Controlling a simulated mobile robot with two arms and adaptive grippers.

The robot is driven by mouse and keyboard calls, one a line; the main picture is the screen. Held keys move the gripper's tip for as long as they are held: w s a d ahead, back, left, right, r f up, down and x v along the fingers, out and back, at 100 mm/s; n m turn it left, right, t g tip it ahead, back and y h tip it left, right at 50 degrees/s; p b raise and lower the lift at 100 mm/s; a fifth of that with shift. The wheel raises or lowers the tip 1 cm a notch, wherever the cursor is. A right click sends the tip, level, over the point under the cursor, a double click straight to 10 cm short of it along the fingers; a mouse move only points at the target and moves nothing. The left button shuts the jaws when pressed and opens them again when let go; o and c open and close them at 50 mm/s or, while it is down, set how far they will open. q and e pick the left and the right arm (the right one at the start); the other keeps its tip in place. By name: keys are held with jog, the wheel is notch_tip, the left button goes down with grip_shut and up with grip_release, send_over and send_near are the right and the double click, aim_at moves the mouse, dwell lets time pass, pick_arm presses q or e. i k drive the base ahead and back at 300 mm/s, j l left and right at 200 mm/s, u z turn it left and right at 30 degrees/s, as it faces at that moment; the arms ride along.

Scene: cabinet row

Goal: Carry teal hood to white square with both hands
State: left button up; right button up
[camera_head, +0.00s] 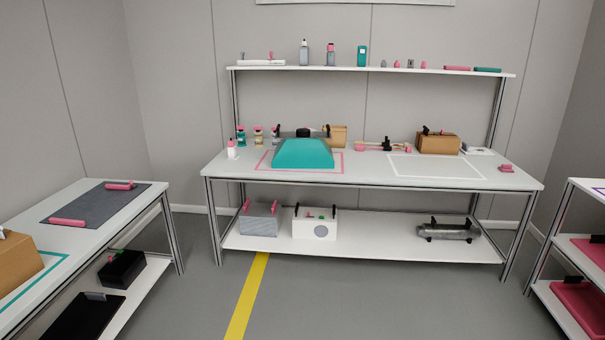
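Neither of my grippers shows in the head view.
The workbench (366,177) holds small bottles (232,150) at left, a cardboard box (437,144) behind the white square, and a pink part (506,168) at right. A side table (95,235) stands at left, a rack (578,255) at right. Open floor (360,305) lies in front.

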aim_at(432, 168)
jog(key=i, duration=2.35)
